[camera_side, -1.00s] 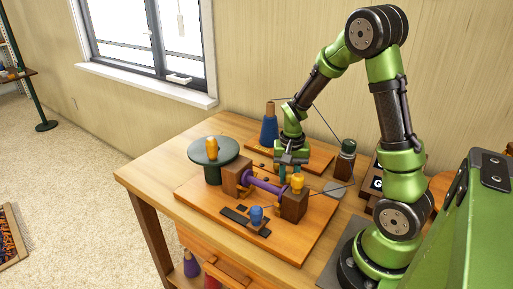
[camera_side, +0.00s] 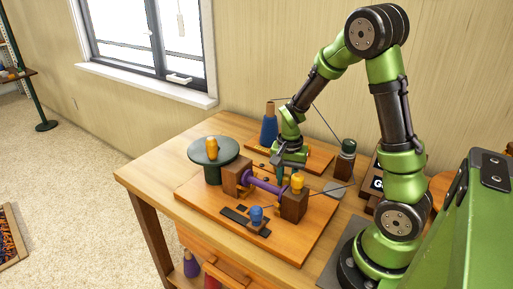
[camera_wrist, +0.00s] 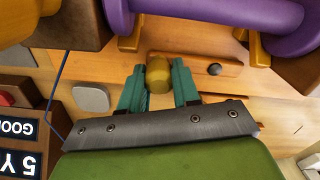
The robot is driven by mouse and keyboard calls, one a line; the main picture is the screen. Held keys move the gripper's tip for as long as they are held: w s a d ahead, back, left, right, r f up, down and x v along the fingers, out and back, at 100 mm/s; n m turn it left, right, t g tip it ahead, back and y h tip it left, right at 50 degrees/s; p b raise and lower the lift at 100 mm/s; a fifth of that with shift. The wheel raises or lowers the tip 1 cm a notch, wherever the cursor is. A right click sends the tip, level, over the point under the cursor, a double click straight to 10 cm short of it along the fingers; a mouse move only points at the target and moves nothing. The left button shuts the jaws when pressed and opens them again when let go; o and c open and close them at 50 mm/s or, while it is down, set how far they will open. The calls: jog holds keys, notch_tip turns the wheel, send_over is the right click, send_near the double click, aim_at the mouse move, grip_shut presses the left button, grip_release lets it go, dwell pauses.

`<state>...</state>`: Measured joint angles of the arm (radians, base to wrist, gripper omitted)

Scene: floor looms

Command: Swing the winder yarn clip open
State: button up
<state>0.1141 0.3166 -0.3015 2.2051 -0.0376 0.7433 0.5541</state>
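In the wrist view, a flat wooden bar (camera_wrist: 195,71) with a dark round pin (camera_wrist: 214,69) and an upright yellow knob (camera_wrist: 158,75) looks like the yarn clip. It lies beside the purple spool (camera_wrist: 225,12) of the winder. My gripper (camera_wrist: 158,80) has its teal fingers on both sides of the knob, seemingly touching it. The side view shows my gripper (camera_side: 289,164) low behind the purple spool (camera_side: 266,184); the clip is mostly hidden there.
The wooden winder block (camera_side: 293,206) with a yellow knob stands close to my gripper. A green disc (camera_side: 226,152), a blue cone (camera_side: 268,131) and a dark green bobbin (camera_side: 346,158) stand around. A blue knob (camera_side: 256,214) is at the board's front.

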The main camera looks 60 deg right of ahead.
aim_at(286, 174)
jog(key=o, duration=0.4)
jog(key=shift+o, duration=0.2)
notch_tip(286, 174, up, 17)
jog(key=shift+w+d, duration=0.1)
dwell(0.4)
jog(key=s+a+r+n+t+y, duration=0.1)
jog(key=s+a+n+t, duration=0.2)
jog(key=a+n, duration=0.2)
jog(key=s+a+r+n+t+y, duration=0.1)
jog(key=s+a+r+n+t, duration=0.1)
jog(key=a, duration=0.8)
jog(key=s+n+t, duration=0.1)
jog(key=n+t, duration=0.1)
jog(key=n, duration=0.1)
jog(key=shift+s+a+r+n, duration=0.25)
jog(key=shift+s+a+n, duration=0.05)
jog(key=shift+s+a, duration=0.05)
